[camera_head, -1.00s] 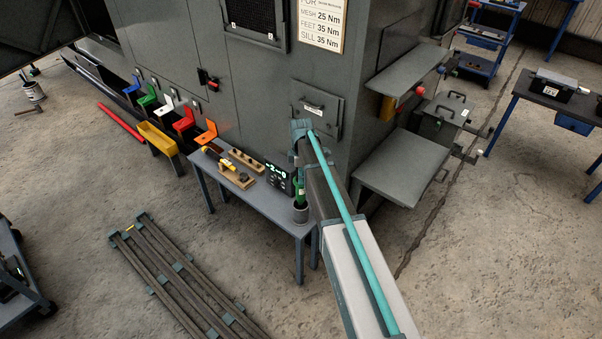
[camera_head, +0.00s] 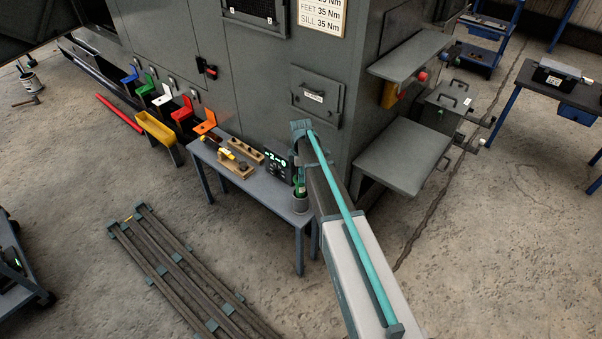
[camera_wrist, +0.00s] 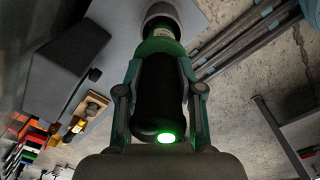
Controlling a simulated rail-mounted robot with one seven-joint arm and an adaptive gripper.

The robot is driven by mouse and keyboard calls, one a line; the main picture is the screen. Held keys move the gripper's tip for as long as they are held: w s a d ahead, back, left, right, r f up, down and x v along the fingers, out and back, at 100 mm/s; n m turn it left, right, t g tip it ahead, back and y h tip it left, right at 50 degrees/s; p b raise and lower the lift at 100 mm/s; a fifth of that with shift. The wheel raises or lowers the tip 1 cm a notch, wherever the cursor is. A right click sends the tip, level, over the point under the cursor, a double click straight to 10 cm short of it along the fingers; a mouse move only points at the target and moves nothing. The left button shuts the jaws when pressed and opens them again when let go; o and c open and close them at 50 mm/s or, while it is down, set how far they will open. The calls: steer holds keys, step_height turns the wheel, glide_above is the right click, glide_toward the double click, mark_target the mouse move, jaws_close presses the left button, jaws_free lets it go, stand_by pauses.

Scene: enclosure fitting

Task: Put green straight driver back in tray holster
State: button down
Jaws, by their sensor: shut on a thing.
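The green straight driver has a dark body with a green collar and a lit green end. In the wrist view the driver (camera_wrist: 160,95) fills the middle, between the two fingers of my gripper (camera_wrist: 160,68), which is shut on it. Its far end meets a pale round cup, the holster (camera_wrist: 160,12). In the head view the green driver (camera_head: 299,187) stands roughly upright at the grey holster cup (camera_head: 300,206), on the right end of the small table. How deep it sits is hidden by the cup. My gripper is mostly hidden behind my arm there.
The small table (camera_head: 236,185) also holds a dark display (camera_head: 279,170), a wooden block with a yellow-handled tool (camera_head: 234,163) and a wooden rack (camera_head: 246,150). The grey enclosure (camera_head: 245,85) rises behind. Dark rails (camera_head: 180,270) lie on the floor in front.

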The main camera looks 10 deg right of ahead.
steer(key=c, duration=0.7)
jaws_free()
steer(key=shift+o, duration=0.2)
